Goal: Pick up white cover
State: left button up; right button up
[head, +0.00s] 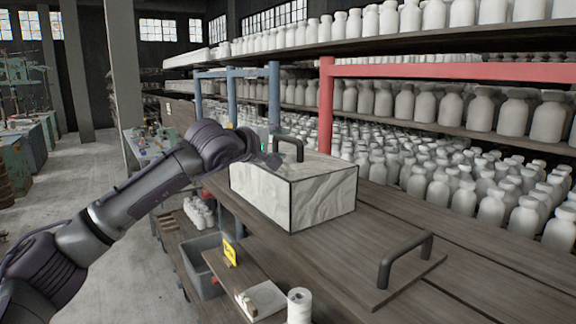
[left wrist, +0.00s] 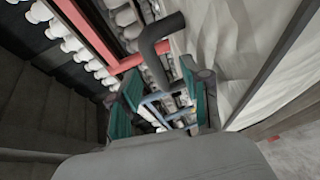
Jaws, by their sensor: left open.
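The white cover (head: 322,196) is a box shape with crumpled white sides and dark edges, standing on the wooden table. A dark bar handle (head: 288,141) rises from its top. My left gripper (head: 273,153) is at the handle, over the cover's far left part. In the left wrist view, the left gripper (left wrist: 160,72) has its two teal-padded fingers apart. The dark handle (left wrist: 152,45) shows between and beyond the fingertips, with the cover's white side (left wrist: 235,45) to the right. Contact with the handle cannot be told. My right gripper is out of view.
A wooden board with a dark handle (head: 405,258) lies on the table at right. A white roll (head: 299,306), a yellow sign (head: 230,252) and a grey bin (head: 197,272) are at the lower left. Shelves of white bottles (head: 490,207) stand behind.

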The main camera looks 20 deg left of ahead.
aim_at(289, 140)
pick_arm(q)
jog(key=w+p, duration=0.1)
jog(key=w+d+r+p, duration=0.1)
jog(key=p, duration=0.1)
jog(key=shift+w, duration=0.3)
jog(key=shift+w+d+f+p, duration=0.15)
jog(key=shift+w+f+p, duration=0.1)
jog(key=shift+w, duration=0.25)
jog(key=shift+w+d+f+p, duration=0.1)
jog(key=shift+w+f+p, duration=0.1)
jog(key=shift+w, duration=0.25)
jog(key=shift+w+d+f, duration=0.1)
jog(key=shift+w+f, duration=0.05)
jog(key=shift+w, duration=0.1)
jog(key=shift+s, duration=0.1)
jog(key=c, duration=0.4)
grip_shut()
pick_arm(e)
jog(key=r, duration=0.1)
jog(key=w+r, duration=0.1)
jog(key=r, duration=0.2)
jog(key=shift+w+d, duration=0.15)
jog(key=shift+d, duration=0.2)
